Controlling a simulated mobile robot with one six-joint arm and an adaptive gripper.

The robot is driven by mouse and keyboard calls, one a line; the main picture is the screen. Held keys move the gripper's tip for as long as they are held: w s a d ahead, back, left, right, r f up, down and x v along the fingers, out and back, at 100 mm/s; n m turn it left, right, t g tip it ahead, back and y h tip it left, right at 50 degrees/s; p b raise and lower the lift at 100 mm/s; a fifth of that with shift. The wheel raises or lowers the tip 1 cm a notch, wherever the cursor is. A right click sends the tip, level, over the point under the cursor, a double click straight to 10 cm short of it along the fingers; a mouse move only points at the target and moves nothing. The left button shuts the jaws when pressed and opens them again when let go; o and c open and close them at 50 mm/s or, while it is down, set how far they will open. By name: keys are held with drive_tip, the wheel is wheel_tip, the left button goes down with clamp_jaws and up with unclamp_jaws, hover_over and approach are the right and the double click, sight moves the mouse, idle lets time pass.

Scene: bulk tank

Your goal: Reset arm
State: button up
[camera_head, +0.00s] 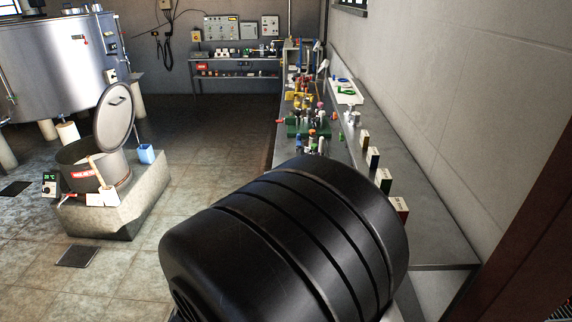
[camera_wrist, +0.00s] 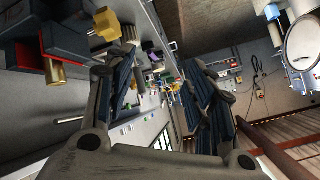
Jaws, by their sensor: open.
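My gripper (camera_wrist: 155,100) shows in the wrist view with its two dark fingers spread apart and nothing between them. The wrist view is rolled, so the room appears tilted. In the head view a large black ribbed part of my arm fills the lower middle. My gripper does not show in the head view, so its place relative to the bench cannot be told there.
A long bench (camera_head: 430,240) with several bottles, fittings and small boxes runs along the right wall. A steel tank (camera_head: 60,65) stands at the left. A lidded vessel (camera_head: 95,165) sits on a concrete block (camera_head: 130,205). The tiled floor between is clear.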

drive_tip(key=s+d+r+n+g+y, duration=0.1)
drive_tip(key=s+d+r+n+y, duration=0.25)
drive_tip(key=r, duration=0.35)
drive_tip(key=s+d+r+n+g+y, duration=0.25)
drive_tip(key=d+r, duration=0.25)
drive_tip(key=r, duration=0.3)
drive_tip(key=s+d+g+h, duration=0.2)
drive_tip(key=s+d+h, duration=0.3)
drive_tip(key=s+d, duration=1.2)
drive_tip(key=shift+s+d+f+n, duration=0.15)
drive_tip(key=shift+s+d+n, duration=0.05)
drive_tip(key=shift+s+n, duration=0.2)
drive_tip(key=shift+w+g, duration=0.1)
drive_tip(key=shift+g, duration=0.15)
